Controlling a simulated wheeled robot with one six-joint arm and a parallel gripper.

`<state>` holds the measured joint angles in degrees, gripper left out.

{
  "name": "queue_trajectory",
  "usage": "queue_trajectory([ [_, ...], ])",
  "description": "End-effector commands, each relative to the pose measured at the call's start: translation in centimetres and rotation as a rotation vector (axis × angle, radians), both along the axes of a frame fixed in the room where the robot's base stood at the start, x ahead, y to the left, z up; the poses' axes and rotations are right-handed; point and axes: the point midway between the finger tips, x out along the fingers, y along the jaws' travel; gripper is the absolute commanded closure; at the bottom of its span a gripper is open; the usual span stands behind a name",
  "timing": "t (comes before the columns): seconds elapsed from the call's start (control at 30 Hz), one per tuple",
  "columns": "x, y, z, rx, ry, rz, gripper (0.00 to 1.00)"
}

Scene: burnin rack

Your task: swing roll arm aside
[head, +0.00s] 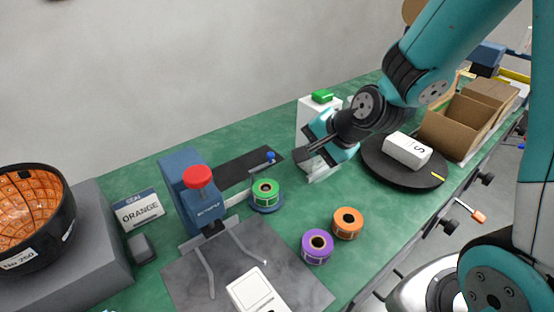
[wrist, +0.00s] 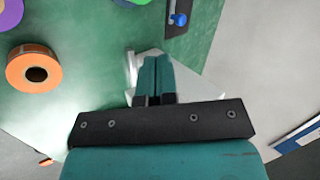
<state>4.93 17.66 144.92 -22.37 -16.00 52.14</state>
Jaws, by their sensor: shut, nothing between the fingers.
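A blue knob (head: 270,156) stands at the end of a thin light bar, beside a black strip (head: 250,167) behind the green roll. This bar seems to be the roll arm. The green roll (head: 265,191) sits on a blue holder by the blue press with a red knob (head: 199,177). My gripper (head: 303,154) is right of the blue knob and apart from it, in front of a white stand. In the wrist view its teal fingers (wrist: 155,72) are shut and empty. The knob shows above them there (wrist: 179,19); most of the bar is out of frame.
An orange roll (head: 347,223) and a purple roll (head: 317,247) stand on the green table. The white stand (head: 306,117) carries a green block. A dark turntable (head: 376,165) with a white box is to the right, near open cartons (head: 453,130).

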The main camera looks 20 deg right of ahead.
Motion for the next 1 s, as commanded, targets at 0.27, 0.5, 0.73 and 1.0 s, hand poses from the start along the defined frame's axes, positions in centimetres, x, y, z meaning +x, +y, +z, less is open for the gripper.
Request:
queue_trajectory([
  [0.27, 2.2, -1.1, -2.7, 0.053, -0.008, -0.137, 1.00],
  [0.5, 5.2, 0.4, -6.3, 0.052, -0.008, -0.131, 1.00],
  [0.73, 8.3, 1.9, -8.7, 0.051, -0.013, -0.129, 1.00],
  [1.0, 10.6, 3.0, -9.3, 0.051, -0.012, -0.131, 1.00],
])
